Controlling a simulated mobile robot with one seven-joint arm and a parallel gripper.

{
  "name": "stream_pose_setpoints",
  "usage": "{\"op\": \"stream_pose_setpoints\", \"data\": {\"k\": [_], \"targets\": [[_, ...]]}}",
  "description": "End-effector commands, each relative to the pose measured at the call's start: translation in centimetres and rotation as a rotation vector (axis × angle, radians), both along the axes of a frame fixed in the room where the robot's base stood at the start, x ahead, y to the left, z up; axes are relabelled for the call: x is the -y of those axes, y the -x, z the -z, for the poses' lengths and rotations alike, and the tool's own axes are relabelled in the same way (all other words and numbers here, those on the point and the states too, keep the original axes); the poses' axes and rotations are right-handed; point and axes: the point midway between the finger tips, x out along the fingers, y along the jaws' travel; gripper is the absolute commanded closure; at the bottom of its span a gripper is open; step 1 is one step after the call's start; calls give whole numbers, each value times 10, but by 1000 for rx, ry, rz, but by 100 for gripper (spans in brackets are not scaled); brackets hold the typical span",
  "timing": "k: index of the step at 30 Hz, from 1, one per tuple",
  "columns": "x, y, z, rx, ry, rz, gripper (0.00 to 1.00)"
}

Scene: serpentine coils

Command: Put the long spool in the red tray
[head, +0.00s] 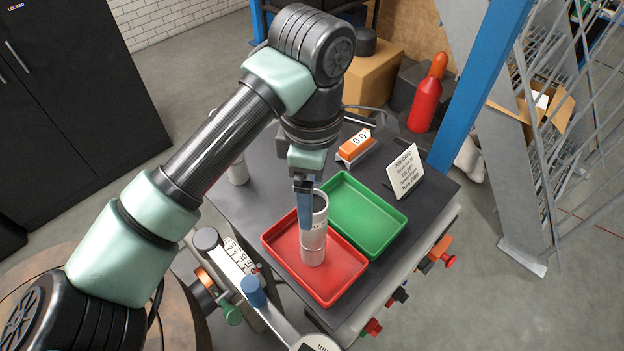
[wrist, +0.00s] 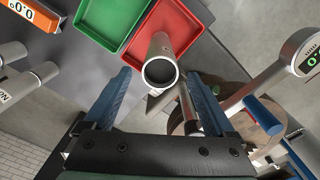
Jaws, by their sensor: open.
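A long grey cylinder, the long spool (head: 313,250), stands roughly upright in the red tray (head: 340,295), with its base seemingly on the tray floor. In the wrist view the spool (wrist: 161,50) shows its dark open end towards the camera, and the red tray (wrist: 183,14) lies behind it. My gripper (head: 311,205) is at the spool's upper part. In the wrist view my gripper (wrist: 159,77) is open, with a blue finger on each side of the spool and visible gaps between. Part of the spool is hidden behind a finger in the head view.
A green tray (head: 365,213) adjoins the red one. Another grey cylinder (head: 238,172) stands behind my arm; two show in the wrist view (wrist: 28,82). An orange display (head: 354,145) and a job card (head: 398,171) stand at the back.

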Motion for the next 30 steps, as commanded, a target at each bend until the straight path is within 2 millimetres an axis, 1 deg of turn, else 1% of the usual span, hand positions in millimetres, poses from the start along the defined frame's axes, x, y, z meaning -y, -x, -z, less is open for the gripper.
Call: {"op": "stream_pose_setpoints", "data": {"k": [3, 6, 9, 13, 30], "targets": [[0, -1, -18, 4, -2, 2, 10], [0, 0, -28, 1, -2, 0, 10], [0, 0, -34, 0, -1, 0, 10], [0, 0, -36, -1, 0, 0, 10], [0, 0, -35, -1, 1, 0, 10]]}}
